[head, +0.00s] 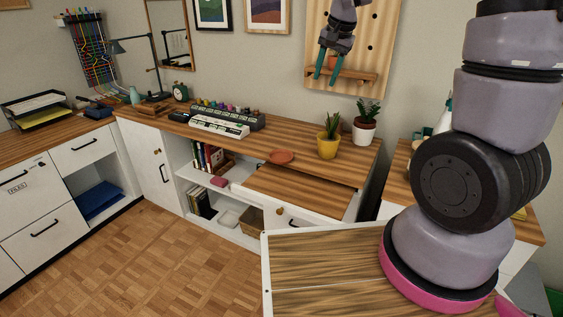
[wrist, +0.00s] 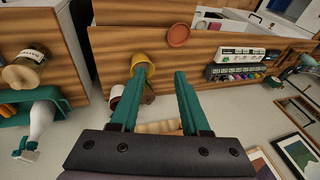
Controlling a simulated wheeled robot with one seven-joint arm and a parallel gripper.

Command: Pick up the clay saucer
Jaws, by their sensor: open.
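The clay saucer (head: 281,157) is a small round terracotta dish on the wooden desk top, left of the yellow plant pot in the head view. In the wrist view the saucer (wrist: 178,36) lies near the top middle, beyond my fingertips. My gripper (head: 325,78) is up in front of the pegboard in the head view, high above the desk and apart from the saucer. Its two green fingers are spread with nothing between them; the gripper also shows in the wrist view (wrist: 181,75).
A yellow pot with a plant (head: 328,144) and a white pot (head: 364,132) stand right of the saucer. A white device (head: 219,126) and a dark rack with colored items (head: 232,115) are left. A pegboard shelf (head: 350,76) is behind my gripper. The desk front near the saucer is clear.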

